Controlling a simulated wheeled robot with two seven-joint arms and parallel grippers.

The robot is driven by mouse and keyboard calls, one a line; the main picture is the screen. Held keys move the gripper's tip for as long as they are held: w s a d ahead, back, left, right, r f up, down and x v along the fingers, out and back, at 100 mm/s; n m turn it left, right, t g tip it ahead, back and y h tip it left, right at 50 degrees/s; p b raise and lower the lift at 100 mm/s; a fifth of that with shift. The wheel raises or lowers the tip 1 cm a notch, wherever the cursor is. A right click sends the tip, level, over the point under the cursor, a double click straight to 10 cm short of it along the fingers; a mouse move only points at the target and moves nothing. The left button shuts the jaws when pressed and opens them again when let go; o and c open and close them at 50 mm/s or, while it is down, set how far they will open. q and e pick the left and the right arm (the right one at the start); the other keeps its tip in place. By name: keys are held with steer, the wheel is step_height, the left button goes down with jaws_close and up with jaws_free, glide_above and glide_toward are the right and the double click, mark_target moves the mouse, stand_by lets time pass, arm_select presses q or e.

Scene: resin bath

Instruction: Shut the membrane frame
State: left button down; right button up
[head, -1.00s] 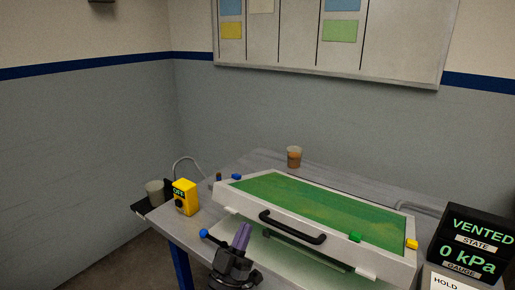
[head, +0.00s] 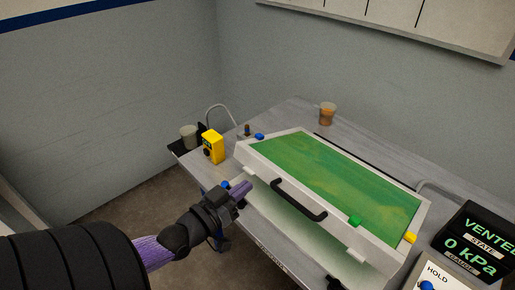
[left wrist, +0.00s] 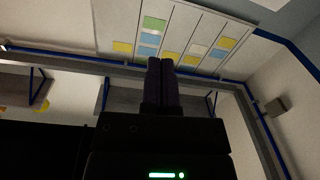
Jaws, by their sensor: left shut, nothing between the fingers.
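The membrane frame (head: 409,228) is a white frame around a green membrane (head: 335,187). It stands tilted, its front edge raised, with a gap over the pale bed (head: 300,226) below. A black handle (head: 298,200) is on its front side. My left gripper (head: 245,187), with purple fingers, is shut and empty by the front left corner of the frame, left of the handle. I cannot tell whether it touches the frame. In the left wrist view the fingers (left wrist: 161,72) are together, pointing at wall and ceiling. My right gripper is not clearly seen.
A yellow box (head: 213,147) and a grey cup (head: 189,136) stand at the table's left end, a brown cup (head: 327,114) at the back. A black display (head: 473,243) reading VENTED, 0 kPa and a HOLD panel (head: 434,272) are at the right. Floor is clear left of the table.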

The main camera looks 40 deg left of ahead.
arm_select(q)
steer(key=w+b, duration=0.2)
steer(key=w, duration=0.8)
steer(key=f, duration=0.1)
steer(key=s+f+b, duration=0.1)
steer(key=f+b, duration=0.1)
steer(key=shift+s+d+f, duration=0.3)
steer(key=shift+d+f, duration=0.05)
steer(key=shift+f, duration=0.05)
arm_select(e)
steer(key=f, duration=0.1)
steer(key=s+f, duration=0.1)
steer(key=f, duration=0.2)
steer(key=shift+s+d+f, duration=0.1)
steer(key=shift+s, duration=0.25)
